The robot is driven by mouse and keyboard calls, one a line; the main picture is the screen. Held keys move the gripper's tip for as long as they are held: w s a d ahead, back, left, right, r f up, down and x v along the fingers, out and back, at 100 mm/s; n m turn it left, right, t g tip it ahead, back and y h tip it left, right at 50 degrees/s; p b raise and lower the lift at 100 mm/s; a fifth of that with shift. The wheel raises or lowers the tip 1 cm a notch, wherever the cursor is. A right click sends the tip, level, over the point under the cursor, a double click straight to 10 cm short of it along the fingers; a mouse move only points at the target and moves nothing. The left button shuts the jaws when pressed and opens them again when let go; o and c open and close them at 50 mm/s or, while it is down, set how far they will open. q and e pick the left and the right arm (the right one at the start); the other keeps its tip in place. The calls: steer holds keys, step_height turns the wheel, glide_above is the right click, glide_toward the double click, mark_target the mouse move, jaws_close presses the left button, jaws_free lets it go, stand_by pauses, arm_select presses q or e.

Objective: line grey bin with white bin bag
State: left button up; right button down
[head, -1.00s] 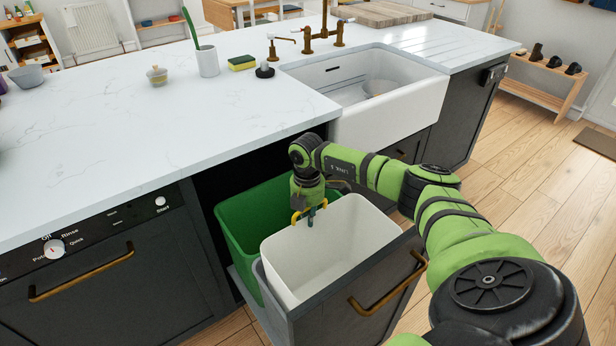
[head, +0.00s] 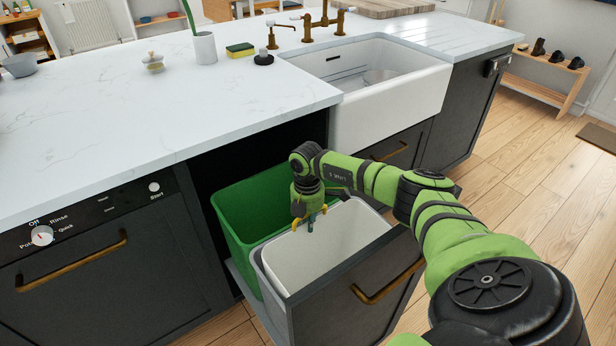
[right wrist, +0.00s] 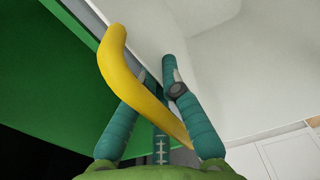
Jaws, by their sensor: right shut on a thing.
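The grey bin (head: 268,284) stands in the pulled-out drawer, in front of the green bin. The white bin bag (head: 325,252) is inside it as an open-topped lining, and grey rim shows around it. My right gripper (head: 311,224) points down at the bag's back left edge, next to the green bin. In the right wrist view the gripper (right wrist: 155,77) is shut on a yellow curved strip (right wrist: 135,83), which seems to be the bag's handle. The bag's white wall (right wrist: 235,75) fills the upper right there. The bag's bottom is hidden. My left gripper is out of view.
The green bin (head: 237,222) sits behind the grey bin. The drawer front (head: 345,300) with its brass handle stands out into the floor space. The marble counter (head: 130,130) overhangs the dark cabinet opening. The white sink (head: 400,100) lies to the right.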

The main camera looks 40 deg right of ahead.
steer(key=shift+f, duration=0.15)
steer(key=c, duration=1.3)
jaws_free()
steer(key=shift+c, duration=0.2)
step_height(320, 180, up, 20)
steer(key=p, duration=1.8)
steer(key=shift+p, duration=0.4)
